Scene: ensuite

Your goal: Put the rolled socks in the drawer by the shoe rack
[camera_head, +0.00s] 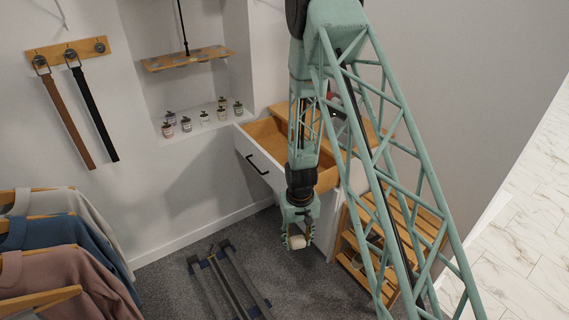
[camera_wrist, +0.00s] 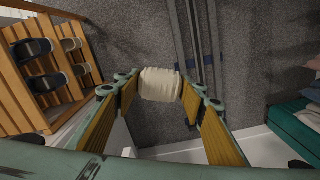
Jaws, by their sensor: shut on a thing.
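The rolled socks (camera_head: 298,242) are a small cream-white roll. My gripper (camera_head: 298,238) is shut on them and holds them in the air in front of the drawer unit. In the wrist view the socks (camera_wrist: 161,84) sit between the two fingertips of my gripper (camera_wrist: 162,86), above the grey carpet. The drawer (camera_head: 270,138) is white-fronted with a dark handle and a wooden inside, and it stands open. The part of it I can see inside looks empty; my arm hides its right part. The wooden shoe rack (camera_head: 350,262) stands right of the drawer, partly behind my arm.
Small jars (camera_head: 204,117) stand on a ledge behind the drawer. Hanging clothes (camera_head: 60,250) are at the left. Belts (camera_head: 68,105) hang on the wall. A dark rail frame (camera_head: 230,285) lies on the carpet.

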